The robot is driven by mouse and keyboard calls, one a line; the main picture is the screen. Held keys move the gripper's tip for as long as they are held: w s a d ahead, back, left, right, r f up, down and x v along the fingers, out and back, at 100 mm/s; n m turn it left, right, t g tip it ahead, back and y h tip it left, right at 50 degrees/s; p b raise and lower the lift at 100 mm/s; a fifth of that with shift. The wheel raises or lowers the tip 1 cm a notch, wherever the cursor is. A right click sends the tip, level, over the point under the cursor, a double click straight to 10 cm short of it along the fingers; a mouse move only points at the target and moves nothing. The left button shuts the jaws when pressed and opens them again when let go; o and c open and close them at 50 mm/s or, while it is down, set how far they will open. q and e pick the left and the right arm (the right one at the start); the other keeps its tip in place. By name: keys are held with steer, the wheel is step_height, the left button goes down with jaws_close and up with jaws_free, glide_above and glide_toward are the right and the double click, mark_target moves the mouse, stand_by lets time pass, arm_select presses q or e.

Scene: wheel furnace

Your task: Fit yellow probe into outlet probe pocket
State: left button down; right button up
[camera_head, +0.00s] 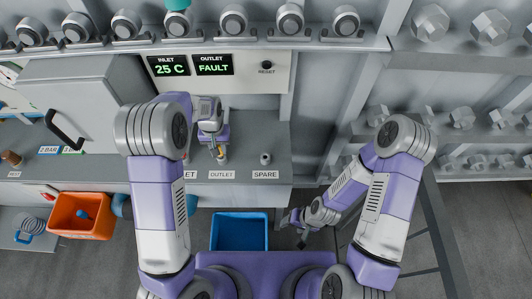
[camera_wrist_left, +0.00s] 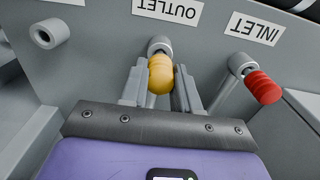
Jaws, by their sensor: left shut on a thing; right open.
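My left gripper (camera_head: 218,147) is at the bench front above the OUTLET label (camera_head: 222,174). In the left wrist view it is shut on the yellow probe (camera_wrist_left: 161,72), whose rounded yellow head sits between the two fingers. The grey outlet pocket (camera_wrist_left: 160,45) is directly beyond the probe, its rim partly hidden by the yellow head. I cannot tell whether the probe's tip is inside the pocket. My right gripper (camera_head: 300,225) is open and empty, low to the right of the blue bin, away from the bench.
A red probe (camera_wrist_left: 262,86) is at the inlet pocket (camera_wrist_left: 238,63). The spare pocket (camera_head: 265,158) is empty. The display (camera_head: 213,65) reads OUTLET FAULT, beside INLET 25 C. A blue bin (camera_head: 239,250) and an orange bin (camera_head: 67,231) stand below the bench.

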arm_select(q)
steer(key=shift+f+b, duration=0.3)
steer(key=shift+f, duration=0.2)
steer(key=c, duration=0.8)
jaws_free()
steer(key=shift+o, duration=0.2)
steer(key=shift+c, duration=0.2)
steer(key=shift+c, duration=1.2)
steer(key=shift+r, duration=0.15)
steer(key=shift+r+p, duration=2.7)
steer(key=shift+r, duration=0.8)
